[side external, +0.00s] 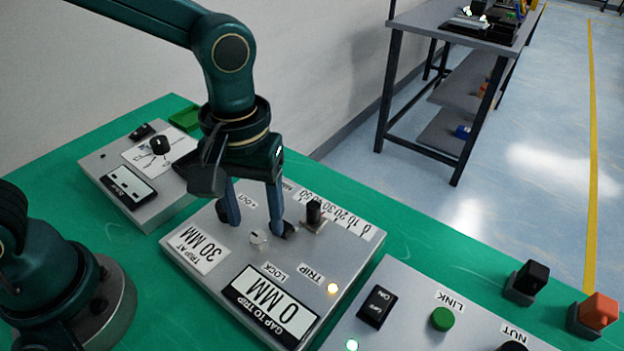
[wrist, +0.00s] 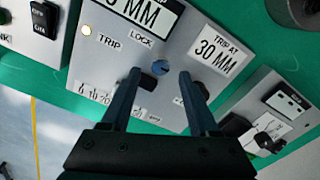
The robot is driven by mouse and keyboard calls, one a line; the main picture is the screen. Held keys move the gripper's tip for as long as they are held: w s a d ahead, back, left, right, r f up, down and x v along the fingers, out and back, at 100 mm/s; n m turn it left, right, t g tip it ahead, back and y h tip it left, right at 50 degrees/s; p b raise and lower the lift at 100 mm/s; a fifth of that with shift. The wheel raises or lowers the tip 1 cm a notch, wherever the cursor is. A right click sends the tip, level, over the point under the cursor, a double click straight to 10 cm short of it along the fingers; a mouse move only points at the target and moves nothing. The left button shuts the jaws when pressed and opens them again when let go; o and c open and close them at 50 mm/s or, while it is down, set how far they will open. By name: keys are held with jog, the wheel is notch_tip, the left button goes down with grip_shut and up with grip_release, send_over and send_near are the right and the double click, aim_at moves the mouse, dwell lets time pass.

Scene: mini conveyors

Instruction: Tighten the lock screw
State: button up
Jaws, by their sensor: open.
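The lock screw (side external: 259,240) is a small round slotted head on the grey panel (side external: 208,275), beside the LOCK label. In the wrist view the screw (wrist: 160,67) looks blue and sits between my two fingertips. My gripper (side external: 257,226) is open, pointing down over the panel, with one finger on each side of the screw. Both fingers look apart from the screw; their exact height above the panel is hard to tell. A black slider knob (side external: 314,212) stands at the numbered scale. The display (side external: 268,302) reads 0 MM, and the trip lamp (side external: 333,288) glows.
A grey box with a black knob (side external: 160,145) stands at the left. Another panel with a black rocker switch (side external: 376,306) and a green button (side external: 442,319) is at the front right. Black (side external: 530,279) and orange (side external: 598,311) blocks sit on the green table at right.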

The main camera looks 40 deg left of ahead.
aim_at(258, 237)
jog(key=shift+f, duration=1.85)
grip_shut()
